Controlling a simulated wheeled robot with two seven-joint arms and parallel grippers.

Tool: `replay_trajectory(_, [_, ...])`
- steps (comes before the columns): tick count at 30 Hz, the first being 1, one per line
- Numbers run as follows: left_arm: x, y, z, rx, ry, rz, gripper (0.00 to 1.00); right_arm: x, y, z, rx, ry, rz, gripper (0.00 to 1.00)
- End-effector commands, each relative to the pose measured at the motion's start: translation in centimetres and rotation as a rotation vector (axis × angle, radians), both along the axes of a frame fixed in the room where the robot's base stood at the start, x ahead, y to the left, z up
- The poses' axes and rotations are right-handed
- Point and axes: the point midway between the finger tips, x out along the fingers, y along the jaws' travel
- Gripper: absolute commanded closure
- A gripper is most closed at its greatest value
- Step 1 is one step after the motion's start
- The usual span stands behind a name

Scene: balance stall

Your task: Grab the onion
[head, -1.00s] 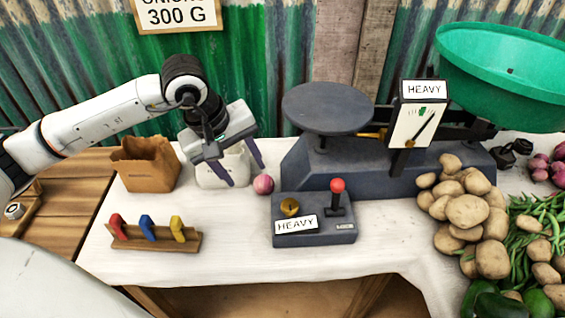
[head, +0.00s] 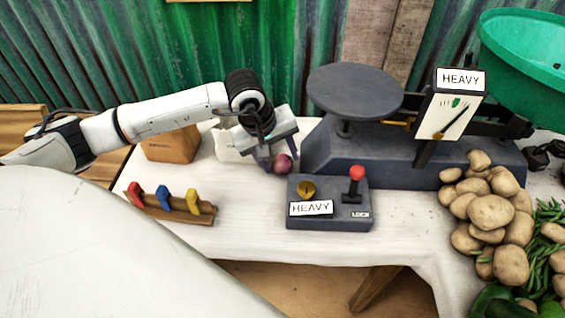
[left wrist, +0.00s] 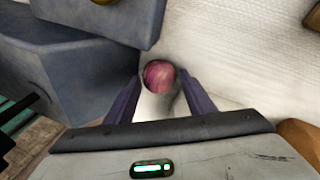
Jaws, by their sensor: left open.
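The onion (head: 283,164) is a small purple-red ball on the white tablecloth, just left of the scale's base and behind the small control box. My left gripper (head: 272,165) is over it, with its fingers pointing down. In the left wrist view the onion (left wrist: 158,75) lies between the tips of the two open fingers (left wrist: 158,92), with small gaps at the sides. I cannot tell whether either finger touches it. My right gripper is not in view.
The grey scale (head: 420,158) stands right of the gripper, and the control box (head: 330,218) with a red-knobbed lever stands in front. Potatoes (head: 490,212) are piled at the right.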

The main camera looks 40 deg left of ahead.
Motion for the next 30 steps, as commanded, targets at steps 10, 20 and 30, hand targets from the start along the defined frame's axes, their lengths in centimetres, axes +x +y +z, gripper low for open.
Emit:
replay_trajectory(10, [0.0,0.0,0.0,-0.001,-0.001,0.000,0.74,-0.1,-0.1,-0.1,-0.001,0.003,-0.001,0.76])
replay_trajectory(20, [0.1,0.0,0.1,-0.001,-0.002,0.001,0.87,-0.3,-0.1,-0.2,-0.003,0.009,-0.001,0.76])
replay_trajectory(30, [0.2,0.0,3.7,-0.001,-0.007,0.001,0.87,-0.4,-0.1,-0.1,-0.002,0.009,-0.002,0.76])
